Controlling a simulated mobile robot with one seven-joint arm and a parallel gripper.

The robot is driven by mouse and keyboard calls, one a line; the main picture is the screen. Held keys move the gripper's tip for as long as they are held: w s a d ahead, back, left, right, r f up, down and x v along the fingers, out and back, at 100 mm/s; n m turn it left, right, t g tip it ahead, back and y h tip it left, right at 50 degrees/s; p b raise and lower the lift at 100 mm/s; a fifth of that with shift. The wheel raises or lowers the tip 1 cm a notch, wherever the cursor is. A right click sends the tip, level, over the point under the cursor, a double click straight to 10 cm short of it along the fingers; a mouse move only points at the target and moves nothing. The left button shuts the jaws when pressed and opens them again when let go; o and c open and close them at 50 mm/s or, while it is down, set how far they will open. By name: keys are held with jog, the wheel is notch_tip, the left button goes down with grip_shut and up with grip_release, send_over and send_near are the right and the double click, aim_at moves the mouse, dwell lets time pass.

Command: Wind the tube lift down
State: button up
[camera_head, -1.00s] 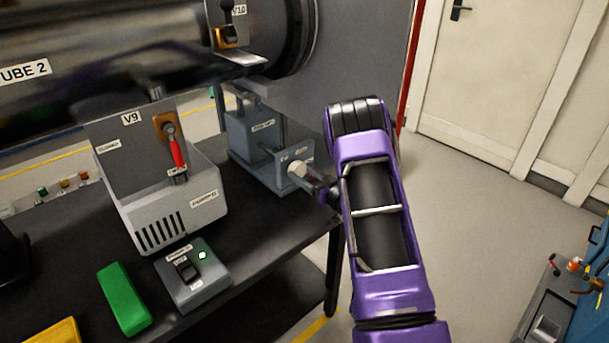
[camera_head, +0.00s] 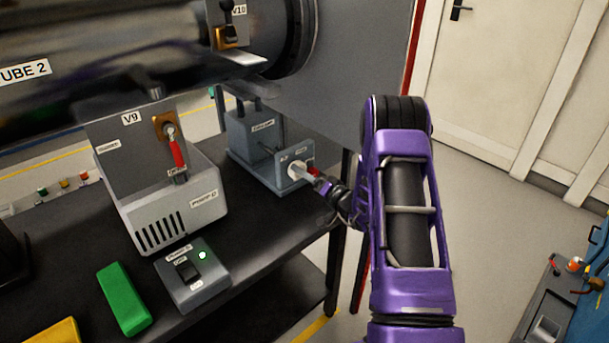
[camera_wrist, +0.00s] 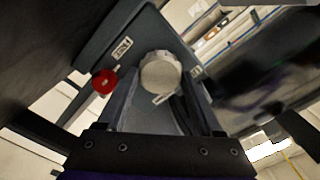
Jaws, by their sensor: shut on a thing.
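The tube lift (camera_head: 240,135) is a grey block with a labelled front plate, standing on the dark bench under the big tube. A pale round knob (camera_head: 294,171) sits on its front plate. It also shows in the wrist view (camera_wrist: 160,72), large and between my fingers. My gripper (camera_head: 308,176) reaches the knob from the front right and is shut on it; the finger contact is not clearly visible. A small red knob (camera_wrist: 104,80) is beside the pale knob, and a bit of red also shows behind my gripper in the head view.
The grey V9 box (camera_head: 160,215) with a red-handled lever stands left of the lift. A switch box (camera_head: 205,290) with a lit green lamp and a green block (camera_head: 123,298) are on the bench. Open floor (camera_head: 490,240) lies to the right.

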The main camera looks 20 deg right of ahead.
jog(key=m, duration=0.5)
jog(key=shift+d+m, duration=0.1)
jog(key=shift+m, duration=0.2)
jog(key=m, duration=1)
jog(key=m+p, duration=0.1)
jog(key=m, duration=0.4)
jog(key=m+p, duration=0.1)
jog(key=m, duration=0.4)
jog(key=shift+p, duration=0.4)
jog(key=m+p, duration=0.2)
jog(key=m, duration=0.3)
jog(key=m+p, duration=0.2)
jog(key=m, duration=0.3)
jog(key=shift+m, duration=0.4)
jog(key=shift+m+p, duration=0.7)
jog(key=shift+m, duration=1.5)
